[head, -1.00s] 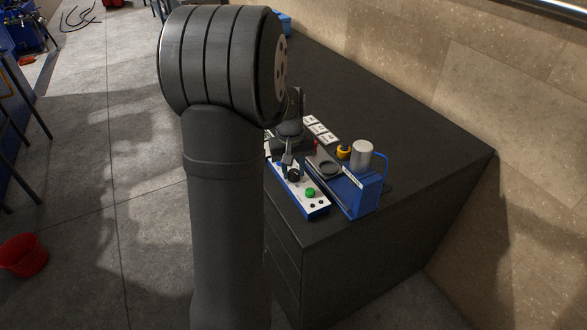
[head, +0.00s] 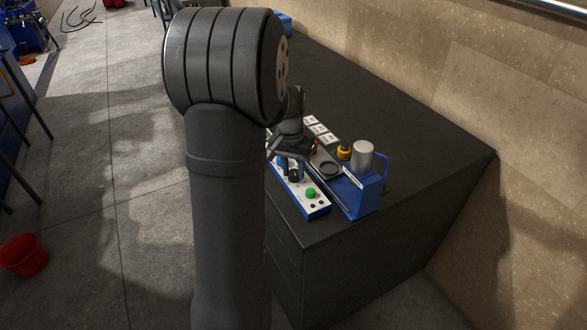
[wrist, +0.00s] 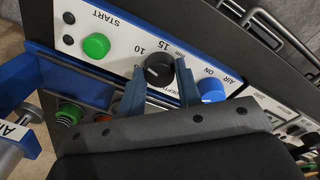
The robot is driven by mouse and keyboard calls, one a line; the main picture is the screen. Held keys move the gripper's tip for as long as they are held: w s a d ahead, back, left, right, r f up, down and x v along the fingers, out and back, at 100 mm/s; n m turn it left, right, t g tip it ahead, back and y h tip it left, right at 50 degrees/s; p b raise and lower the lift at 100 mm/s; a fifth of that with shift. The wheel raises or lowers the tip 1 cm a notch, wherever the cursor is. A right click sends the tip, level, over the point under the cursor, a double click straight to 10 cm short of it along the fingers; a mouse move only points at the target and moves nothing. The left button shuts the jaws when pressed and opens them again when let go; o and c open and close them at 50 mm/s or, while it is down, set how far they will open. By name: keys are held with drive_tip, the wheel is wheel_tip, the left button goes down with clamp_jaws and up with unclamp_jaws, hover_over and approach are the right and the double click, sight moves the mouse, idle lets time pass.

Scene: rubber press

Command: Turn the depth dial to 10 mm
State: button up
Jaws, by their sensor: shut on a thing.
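The black depth dial (wrist: 160,68) sits on the white face of the control panel (wrist: 110,48), with printed marks 5, 10 and 15 around it. The left finger partly covers the 5 mark; 10 and 15 are clear. My gripper (wrist: 157,75) has its two blue fingers on opposite sides of the dial and is shut on it. A small pale mark shows on the dial, but I cannot tell exactly which number it points to. In the head view the dial (head: 293,175) shows just below my gripper (head: 288,158).
A green START button (wrist: 96,45) and a blue AIR ON knob (wrist: 211,89) flank the dial. The blue press (head: 362,194) with its grey cylinder (head: 362,155) stands to the right.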

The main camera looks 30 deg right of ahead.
sight(290, 172)
idle(0.3)
drive_tip(key=o, duration=1)
drive_tip(key=r, duration=1.7)
drive_tip(key=shift+w+a+r, duration=0.2)
drive_tip(key=shift+w+a, duration=0.15)
drive_tip(key=shift+w, duration=0.05)
drive_tip(key=f, duration=1.7)
drive_tip(key=shift+s+d+f, duration=0.25)
drive_tip(key=shift+s+d, duration=0.1)
drive_tip(key=shift+s, duration=0.05)
